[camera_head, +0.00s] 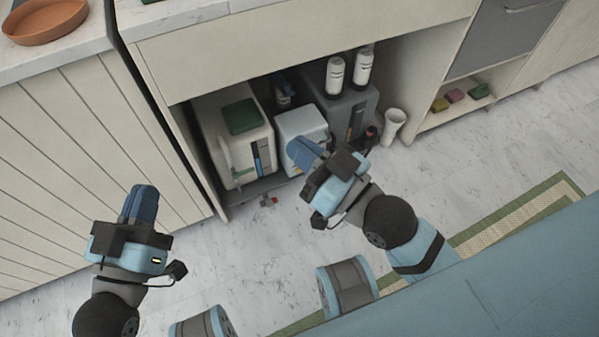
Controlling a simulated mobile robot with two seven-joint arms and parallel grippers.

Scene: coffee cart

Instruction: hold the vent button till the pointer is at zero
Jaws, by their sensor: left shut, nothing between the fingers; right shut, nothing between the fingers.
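My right gripper (303,151) is shut and empty. Its fingertips overlap the front of a small white unit (297,122) in the open bay under the counter; I cannot tell whether they touch it. The gripper hides much of that unit's front. I cannot make out a vent button or a gauge pointer at this size. My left gripper (143,193) is shut and empty, over the floor in front of the panelled cabinet at the left, well away from the bay.
A larger white unit (222,147) with a green top patch stands left in the bay. A dark grey unit (346,106) with two white bottles stands right. A white cup (392,125) is beside it. The floor between my grippers is mostly clear.

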